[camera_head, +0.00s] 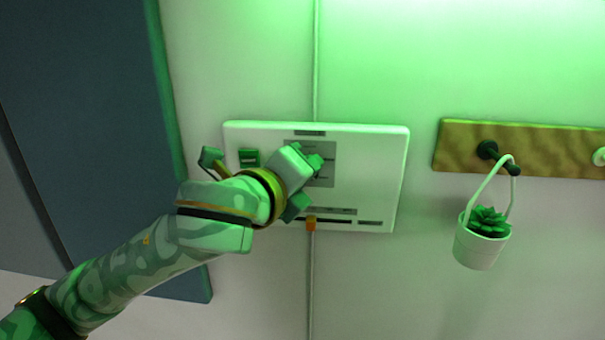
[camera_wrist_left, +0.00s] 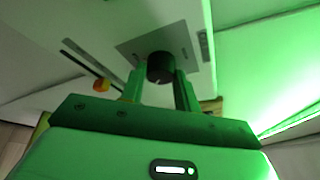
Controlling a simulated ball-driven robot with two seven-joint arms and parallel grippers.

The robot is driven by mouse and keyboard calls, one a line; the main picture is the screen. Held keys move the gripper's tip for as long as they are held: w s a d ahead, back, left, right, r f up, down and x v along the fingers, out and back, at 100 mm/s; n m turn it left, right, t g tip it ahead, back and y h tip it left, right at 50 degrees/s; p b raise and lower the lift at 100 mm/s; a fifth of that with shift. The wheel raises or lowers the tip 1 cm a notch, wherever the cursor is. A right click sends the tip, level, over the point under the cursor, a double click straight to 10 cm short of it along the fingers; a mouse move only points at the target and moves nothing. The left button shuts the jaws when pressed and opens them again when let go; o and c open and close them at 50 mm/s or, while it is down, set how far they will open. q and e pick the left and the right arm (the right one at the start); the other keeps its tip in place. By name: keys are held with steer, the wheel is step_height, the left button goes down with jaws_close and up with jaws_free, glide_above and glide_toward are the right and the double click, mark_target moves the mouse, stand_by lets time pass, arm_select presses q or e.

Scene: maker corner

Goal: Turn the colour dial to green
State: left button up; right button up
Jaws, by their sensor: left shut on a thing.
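A white wall panel (camera_head: 375,180) carries a grey plate (camera_head: 325,151), which also shows in the left wrist view (camera_wrist_left: 189,42). The dark round colour dial (camera_wrist_left: 161,67) stands out from the plate in the left wrist view. My left gripper (camera_wrist_left: 161,82) is shut on the dial, with a green-lit finger on either side. In the head view my left gripper (camera_head: 308,180) covers the dial, so the dial's setting is hidden there. Green light washes the wall above the panel. My right gripper is not in view.
A green switch (camera_head: 249,158) sits on the panel's left part. To the right, a wooden peg rail (camera_head: 545,150) holds a white plant pot (camera_head: 480,246). A dark board (camera_head: 80,120) stands at left.

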arm_select(q)
steer(key=shift+r, duration=0.1)
stand_by(0.5)
steer(key=o, duration=0.9)
steer(key=shift+c, duration=0.2)
steer(key=shift+o, duration=0.5)
steer(key=shift+w, duration=0.15)
